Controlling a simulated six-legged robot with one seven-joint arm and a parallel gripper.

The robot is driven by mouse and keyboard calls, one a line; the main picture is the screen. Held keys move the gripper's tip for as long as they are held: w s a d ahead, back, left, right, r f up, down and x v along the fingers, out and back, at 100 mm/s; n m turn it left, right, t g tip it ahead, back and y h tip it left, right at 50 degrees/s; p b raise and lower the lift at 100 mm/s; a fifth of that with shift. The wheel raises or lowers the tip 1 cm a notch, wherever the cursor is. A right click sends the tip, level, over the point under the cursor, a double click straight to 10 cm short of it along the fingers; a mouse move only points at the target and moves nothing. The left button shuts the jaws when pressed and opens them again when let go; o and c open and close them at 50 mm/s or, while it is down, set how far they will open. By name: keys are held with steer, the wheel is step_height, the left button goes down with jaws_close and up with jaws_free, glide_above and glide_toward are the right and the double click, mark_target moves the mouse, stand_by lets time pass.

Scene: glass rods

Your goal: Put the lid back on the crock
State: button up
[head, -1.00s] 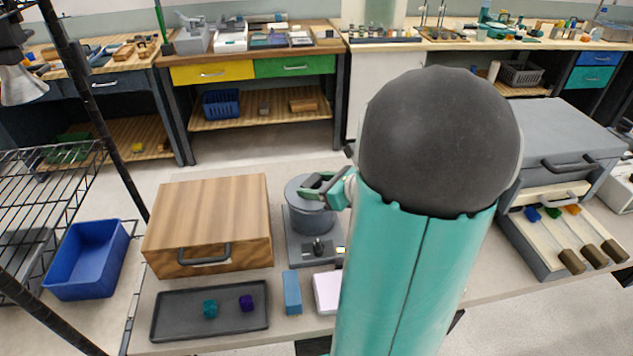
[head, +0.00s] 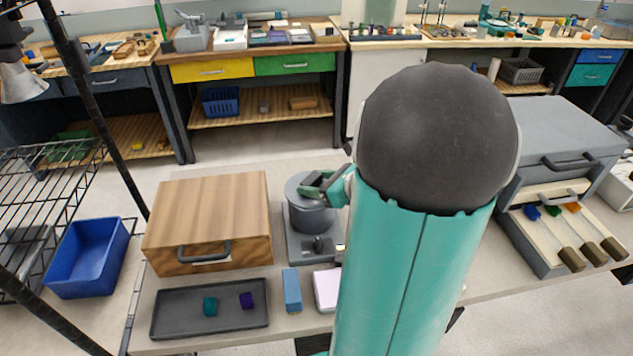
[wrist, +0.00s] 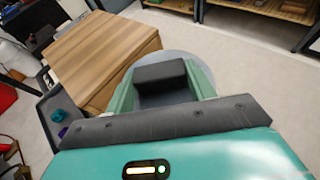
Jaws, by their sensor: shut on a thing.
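The grey crock (head: 312,220) stands on a grey plate-like base (head: 300,252) right of the wooden box. The round grey lid (head: 295,186) is over the crock's mouth; I cannot tell whether it rests on the rim or is slightly above it. My gripper (head: 315,186) is at the lid's top, shut on its knob. In the wrist view, the green fingers of my gripper (wrist: 162,88) stand either side of the dark block-shaped knob (wrist: 160,73), with the pale grey lid (wrist: 190,58) behind. The crock is hidden there.
A wooden box (head: 208,215) with a handle is close on the left. A dark tray (head: 180,322) with two small cubes, a blue block (head: 292,290) and a white block (head: 326,288) lie in front. A grey cabinet (head: 560,130) stands on the right.

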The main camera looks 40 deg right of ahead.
steer(key=shift+f, duration=0.6)
steer(key=o, duration=0.8)
steer(key=shift+c, duration=0.2)
steer(key=shift+s, duration=0.1)
steer(key=v, duration=1)
steer(key=shift+s+r, duration=0.25)
steer(key=shift+s, duration=0.1)
stand_by(0.4)
